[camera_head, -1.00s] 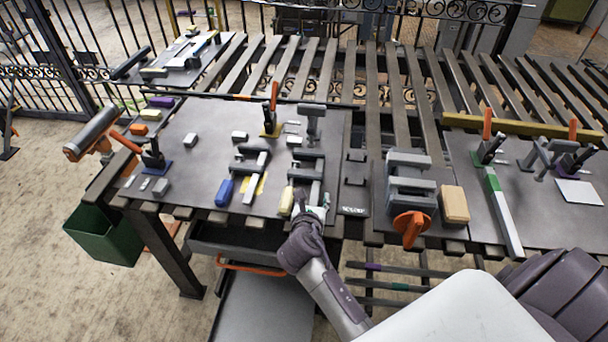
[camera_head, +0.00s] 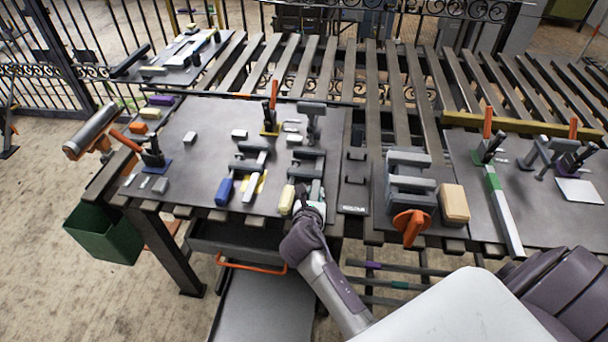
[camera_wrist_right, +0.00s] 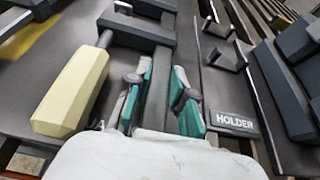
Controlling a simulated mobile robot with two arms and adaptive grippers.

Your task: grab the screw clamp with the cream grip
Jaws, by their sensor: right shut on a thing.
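The screw clamp with the cream grip (camera_head: 287,199) lies on the dark board near the table's front edge. In the right wrist view its cream grip (camera_wrist_right: 72,92) is to the left of the fingers, and its grey jaws (camera_wrist_right: 140,30) are beyond them. My right gripper (camera_head: 312,203) comes from the front edge and is shut on the clamp's bar. Its green-and-grey fingers (camera_wrist_right: 160,95) sit on either side of the bar, which they partly hide. The clamp still appears to lie on the board. My left gripper is not in view.
A clamp with a blue grip (camera_head: 224,191) lies just left, over a yellow patch. A holder plate (camera_head: 355,185) marked HOLDER is close on the right. Beyond it are a large clamp with an orange handle (camera_head: 410,225) and a wooden block (camera_head: 454,204).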

